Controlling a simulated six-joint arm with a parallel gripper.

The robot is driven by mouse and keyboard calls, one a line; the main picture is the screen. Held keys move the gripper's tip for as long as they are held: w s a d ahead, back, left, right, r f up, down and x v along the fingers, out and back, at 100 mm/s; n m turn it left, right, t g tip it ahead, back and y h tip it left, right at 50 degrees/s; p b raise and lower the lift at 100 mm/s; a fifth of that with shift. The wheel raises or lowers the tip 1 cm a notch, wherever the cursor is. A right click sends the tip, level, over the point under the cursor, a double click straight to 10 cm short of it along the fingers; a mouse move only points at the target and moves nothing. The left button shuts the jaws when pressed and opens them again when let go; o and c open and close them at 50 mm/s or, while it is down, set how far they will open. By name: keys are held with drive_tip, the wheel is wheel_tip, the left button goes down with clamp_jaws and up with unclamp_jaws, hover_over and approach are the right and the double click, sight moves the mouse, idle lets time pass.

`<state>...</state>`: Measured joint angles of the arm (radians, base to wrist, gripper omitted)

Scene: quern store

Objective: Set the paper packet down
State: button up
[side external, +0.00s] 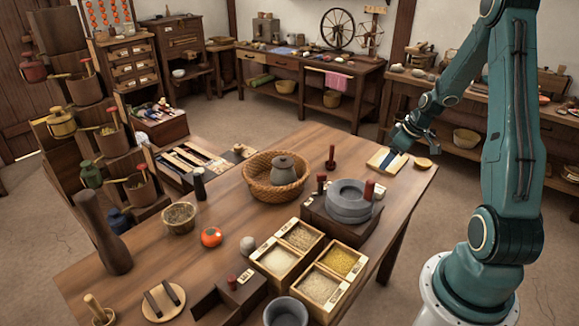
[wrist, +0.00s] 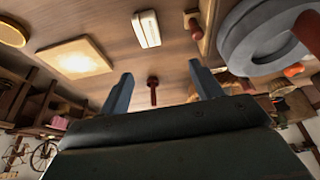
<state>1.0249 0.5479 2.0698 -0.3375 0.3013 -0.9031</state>
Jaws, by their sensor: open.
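A white paper packet (wrist: 146,29) with a darker line along it lies flat on the wooden tabletop in the wrist view, past my fingertips and apart from them. I cannot make it out for certain in the side view. My gripper (wrist: 160,70) is open, its two blue-grey fingers apart with nothing held between them. In the side view my gripper (side external: 398,154) is low over the far right end of the table, at a pale square board (side external: 379,159). That board (wrist: 72,58) lies left of the packet in the wrist view.
A grey stone quern (side external: 350,207) stands near the board. A small round wooden dish (side external: 423,163) lies at the table's right edge. A dark red upright piece (side external: 331,158) and a wicker basket (side external: 262,190) with a lidded pot (side external: 284,170) stand farther left. Grain boxes (side external: 306,236) fill the front.

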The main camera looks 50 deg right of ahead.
drive_tip(key=w+a+r, duration=0.2)
drive_tip(key=a+r, duration=1.4)
drive_tip(key=a, duration=0.3)
drive_tip(key=s+a+r, duration=0.3)
drive_tip(key=s+a, duration=0.4)
drive_tip(key=s+a+r+t, duration=0.1)
drive_tip(key=s+a+r, duration=0.2)
drive_tip(key=s+a, duration=0.3)
drive_tip(key=shift+s+a+r, duration=0.3)
drive_tip(key=shift+s+a, duration=0.1)
drive_tip(key=shift+s, duration=0.05)
